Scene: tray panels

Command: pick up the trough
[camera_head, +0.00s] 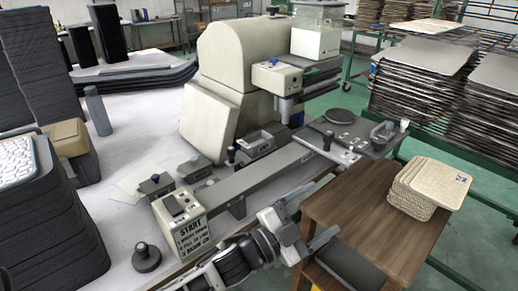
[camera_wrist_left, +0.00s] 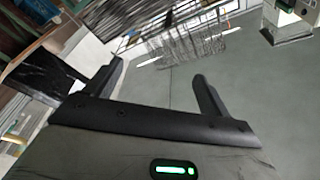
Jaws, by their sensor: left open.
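No thing in view is clearly marked as the trough. The most trough-like thing is a small grey open-topped container (camera_head: 262,142) in front of the big cream machine, in the head view. My left gripper (camera_head: 318,222) is over the near left edge of the brown wooden table, open and empty, to the right of and nearer than that container. In the left wrist view both fingers (camera_wrist_left: 155,85) stand wide apart with nothing between them. My right gripper is not seen.
The wooden table (camera_head: 375,210) bears a stack of beige panels (camera_head: 430,185) and a dark slab (camera_head: 348,264). Dark stacked trays (camera_head: 50,235) stand at left. Racks of panels (camera_head: 430,75) stand behind.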

